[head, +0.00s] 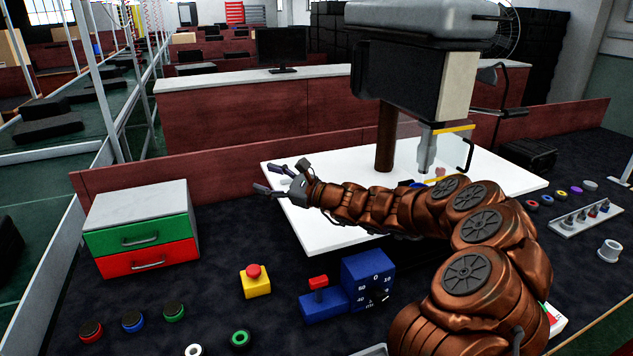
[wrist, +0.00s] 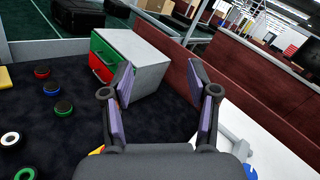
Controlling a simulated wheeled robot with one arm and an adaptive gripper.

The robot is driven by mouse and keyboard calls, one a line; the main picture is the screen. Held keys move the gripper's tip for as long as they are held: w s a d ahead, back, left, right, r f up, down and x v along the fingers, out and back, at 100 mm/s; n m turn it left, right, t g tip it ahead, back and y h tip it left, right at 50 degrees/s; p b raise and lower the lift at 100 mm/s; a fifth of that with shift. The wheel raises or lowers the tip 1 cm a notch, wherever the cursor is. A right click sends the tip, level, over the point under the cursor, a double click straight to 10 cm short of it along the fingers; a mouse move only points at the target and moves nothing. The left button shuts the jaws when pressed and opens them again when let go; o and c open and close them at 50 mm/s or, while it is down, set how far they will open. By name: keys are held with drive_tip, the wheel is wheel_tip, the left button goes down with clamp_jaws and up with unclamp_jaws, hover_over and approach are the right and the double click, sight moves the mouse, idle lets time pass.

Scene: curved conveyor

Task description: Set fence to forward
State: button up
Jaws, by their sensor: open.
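No part clearly recognisable as the fence shows. The white machine table (head: 330,222) stands at the centre under a drill-press-like machine (head: 425,65). A small pale grey part (head: 287,182) shows at the table's left edge, beside my gripper; a pale grey piece on the white surface in the wrist view (wrist: 236,142) may be the same. My gripper (head: 262,177) is open and empty above the table's left edge, pointing left. In the wrist view my gripper (wrist: 161,85) has its fingers wide apart with nothing between them. My arm hides the table's front right part.
A drawer box (head: 140,210) with green and red drawers stands left. In front are a yellow box with a red button (head: 255,280), a blue switch box (head: 322,303), a blue dial box (head: 368,280) and several coloured rings. A low red-brown wall (head: 200,172) runs behind.

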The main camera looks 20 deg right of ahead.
drive_tip(key=w+d+f+m+t+h, duration=0.1)
drive_tip(key=d+f+m+h, duration=0.1)
drive_tip(key=d, duration=0.4)
drive_tip(key=w+d+f+m+t+h, duration=0.1)
drive_tip(key=w+d+f+m+h, duration=0.1)
drive_tip(key=d, duration=0.5)
drive_tip(key=w+d+f+m+t+h, duration=0.1)
drive_tip(key=w+d+f+m+h, duration=0.1)
drive_tip(key=d+f+m+h, duration=0.2)
drive_tip(key=shift+w+d+f+m+t+p, duration=0.15)
drive_tip(key=shift+d+f+m, duration=0.25)
drive_tip(key=shift+f, duration=0.2)
drive_tip(key=shift+s+d+f+m+t+p, duration=0.1)
drive_tip(key=shift+d+f+m, duration=0.25)
drive_tip(key=shift+f, duration=0.2)
drive_tip(key=shift+w+d+f+m+t+p, duration=0.15)
drive_tip(key=shift+d+f+m, duration=0.25)
drive_tip(key=shift+f, duration=0.2)
drive_tip(key=shift+p+x, duration=1.3)
drive_tip(key=shift+x, duration=2.4)
drive_tip(key=shift+c, duration=0.2)
clamp_jaws()
